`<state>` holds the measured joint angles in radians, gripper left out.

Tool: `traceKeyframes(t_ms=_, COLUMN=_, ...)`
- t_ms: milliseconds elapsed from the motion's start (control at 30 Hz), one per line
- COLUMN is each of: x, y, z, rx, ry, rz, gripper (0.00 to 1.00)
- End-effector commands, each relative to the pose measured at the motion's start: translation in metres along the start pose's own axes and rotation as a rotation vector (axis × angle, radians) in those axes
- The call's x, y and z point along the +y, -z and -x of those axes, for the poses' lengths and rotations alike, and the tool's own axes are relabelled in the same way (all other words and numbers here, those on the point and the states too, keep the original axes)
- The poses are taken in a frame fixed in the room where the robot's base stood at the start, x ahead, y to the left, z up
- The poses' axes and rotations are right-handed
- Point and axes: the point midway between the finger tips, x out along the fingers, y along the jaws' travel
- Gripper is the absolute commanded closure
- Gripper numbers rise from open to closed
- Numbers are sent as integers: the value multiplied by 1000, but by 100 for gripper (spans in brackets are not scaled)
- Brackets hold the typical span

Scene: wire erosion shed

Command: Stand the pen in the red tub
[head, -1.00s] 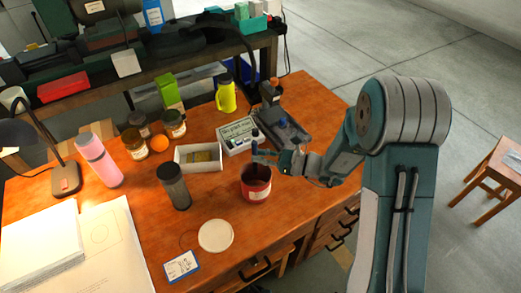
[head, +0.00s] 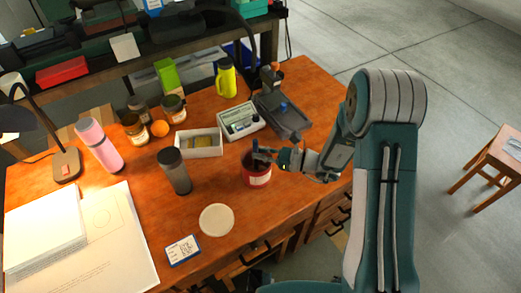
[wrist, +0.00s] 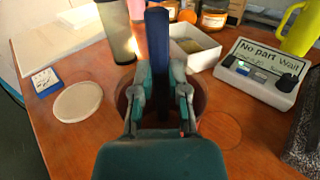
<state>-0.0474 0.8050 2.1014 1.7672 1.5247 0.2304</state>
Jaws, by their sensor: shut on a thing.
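The dark blue pen (head: 256,147) is upright in my gripper (head: 264,155), which is shut on it. In the wrist view the pen (wrist: 157,35) rises between the fingertips (wrist: 160,75). The red tub (head: 257,181) stands on the orange-brown desk, with my gripper at its mouth and the pen over its opening. In the wrist view the tub (wrist: 199,103) shows only in part behind my fingers. The pen's lower end is hidden, so I cannot tell whether it touches the tub's bottom.
A dark grey cup (head: 175,172) and a white box (head: 199,144) stand left of the tub. A white device with a display (head: 238,119) is behind it. A round pale disc (head: 216,219) and a small card (head: 183,250) lie in front on the desk (head: 140,195).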

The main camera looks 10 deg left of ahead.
Motion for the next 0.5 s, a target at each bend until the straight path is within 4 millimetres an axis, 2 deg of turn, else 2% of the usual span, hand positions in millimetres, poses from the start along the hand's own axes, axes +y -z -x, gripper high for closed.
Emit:
traceKeyframes(t_ms=167, x=0, y=0, z=0, rx=0, ry=0, rz=0, gripper=100)
traceKeyframes(t_ms=200, x=0, y=0, z=0, rx=0, ry=0, rz=0, gripper=67)
traceKeyframes(t_ms=267, x=0, y=0, z=0, rx=0, ry=0, rz=0, gripper=40)
traceKeyframes(t_ms=500, x=0, y=0, z=0, rx=0, ry=0, rz=0, gripper=40)
